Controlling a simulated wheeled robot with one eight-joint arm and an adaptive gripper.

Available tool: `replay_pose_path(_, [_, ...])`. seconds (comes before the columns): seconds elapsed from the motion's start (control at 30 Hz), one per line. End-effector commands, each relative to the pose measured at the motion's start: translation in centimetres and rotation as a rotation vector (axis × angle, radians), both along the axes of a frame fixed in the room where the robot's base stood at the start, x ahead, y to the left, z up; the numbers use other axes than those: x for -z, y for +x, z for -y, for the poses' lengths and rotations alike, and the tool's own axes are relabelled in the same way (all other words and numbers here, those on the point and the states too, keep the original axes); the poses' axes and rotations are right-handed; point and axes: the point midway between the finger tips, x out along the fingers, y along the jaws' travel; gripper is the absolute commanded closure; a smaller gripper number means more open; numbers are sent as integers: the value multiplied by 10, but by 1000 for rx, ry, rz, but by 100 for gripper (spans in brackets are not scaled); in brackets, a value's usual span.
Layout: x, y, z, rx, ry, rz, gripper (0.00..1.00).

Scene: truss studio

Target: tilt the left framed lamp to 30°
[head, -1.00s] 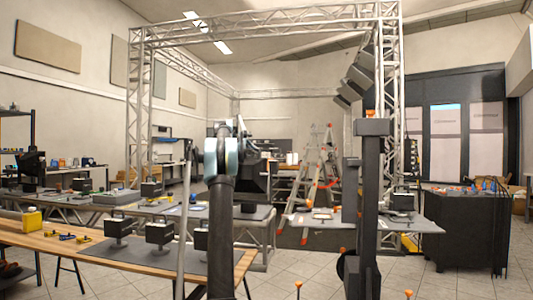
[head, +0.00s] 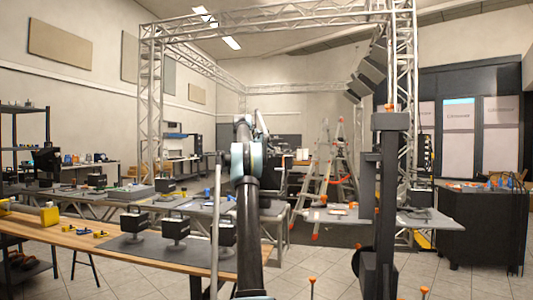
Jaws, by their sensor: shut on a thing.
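Three small black box lamps on round grey feet stand along the dark mat (head: 150,247) on the wooden table at lower left. They are the left lamp (head: 133,221), the middle lamp (head: 175,229) and the right lamp (head: 226,231), which is partly behind a thin pole and my arm. I cannot tell which lamp is the framed one, nor read any tilt angle. My arm rises through the middle of the head view. My gripper cannot be made out; the arm's far end is hidden behind its nearer links.
A wooden table (head: 60,228) with a yellow box (head: 49,215) fills the lower left. A thin grey pole (head: 216,220) stands left of my arm. A truss frame (head: 151,100), a stepladder (head: 338,170) and a dark cabinet (head: 480,230) stand farther off. Tiled floor shows between them.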

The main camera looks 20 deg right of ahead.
Motion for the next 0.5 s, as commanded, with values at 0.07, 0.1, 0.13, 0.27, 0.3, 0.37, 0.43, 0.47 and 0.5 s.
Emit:
replay_pose_path(0.07, [1,1,-2,-3,2,1,100])
replay_pose_path(0.1, [1,1,-2,-3,2,1,100])
replay_pose_path(0.13, [1,1,-2,-3,2,1,100])
replay_pose_path(0.27, [0,1,-2,-4,1,2,80])
replay_pose_path(0.3, [0,1,-2,-4,1,2,71])
replay_pose_path(0.37, [0,1,-2,-3,1,2,68])
replay_pose_path(0.43, [0,1,-1,-3,1,2,68])
replay_pose_path(0.47, [0,1,-1,-3,1,2,68])
replay_pose_path(0.5, [0,1,-1,-2,0,1,68])
